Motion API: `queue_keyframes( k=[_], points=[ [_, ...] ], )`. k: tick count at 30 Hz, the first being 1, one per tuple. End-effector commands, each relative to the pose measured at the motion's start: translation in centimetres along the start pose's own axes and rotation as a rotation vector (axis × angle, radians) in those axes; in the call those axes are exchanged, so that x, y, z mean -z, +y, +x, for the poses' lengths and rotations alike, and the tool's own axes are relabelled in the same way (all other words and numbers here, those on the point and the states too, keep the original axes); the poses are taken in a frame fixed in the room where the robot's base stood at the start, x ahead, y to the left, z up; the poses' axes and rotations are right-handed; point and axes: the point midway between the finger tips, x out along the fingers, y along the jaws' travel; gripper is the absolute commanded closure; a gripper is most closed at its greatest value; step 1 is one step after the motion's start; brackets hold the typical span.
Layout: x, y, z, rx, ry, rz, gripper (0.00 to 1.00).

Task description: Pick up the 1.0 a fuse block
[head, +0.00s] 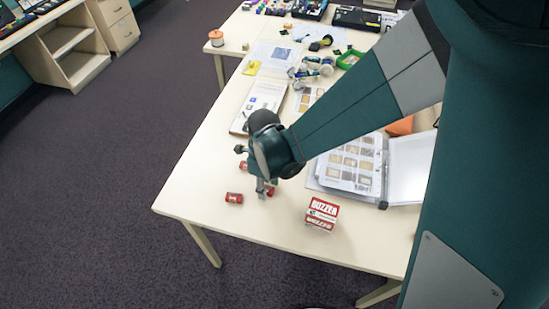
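Several small red blocks lie near the front left of the cream table (205,170). One red block (234,198) lies clear of my gripper, to its left and nearer the table's edge. A second red block (244,167) is just left of the gripper, and a third red block (270,191) is beside its lower finger. Their labels are too small to read, so I cannot tell which is the 1.0 A fuse block. My gripper (254,170) is over this group, pointing down. Its fingers are partly hidden, and I cannot tell whether it touches or holds a block.
A red and white buzzer box (322,213) stands to the right. An open binder (352,165) lies behind it. A white booklet or box (258,105) lies behind the gripper. The front left of the table is mostly free. Tools and papers fill the back.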

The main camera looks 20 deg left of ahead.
Motion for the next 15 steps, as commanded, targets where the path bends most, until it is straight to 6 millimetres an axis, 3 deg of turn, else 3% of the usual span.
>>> queue_keyframes(
  k=[15],
  points=[
    [0.04,0.03,0.72,0.000,0.000,0.000,0.65]
  ],
)
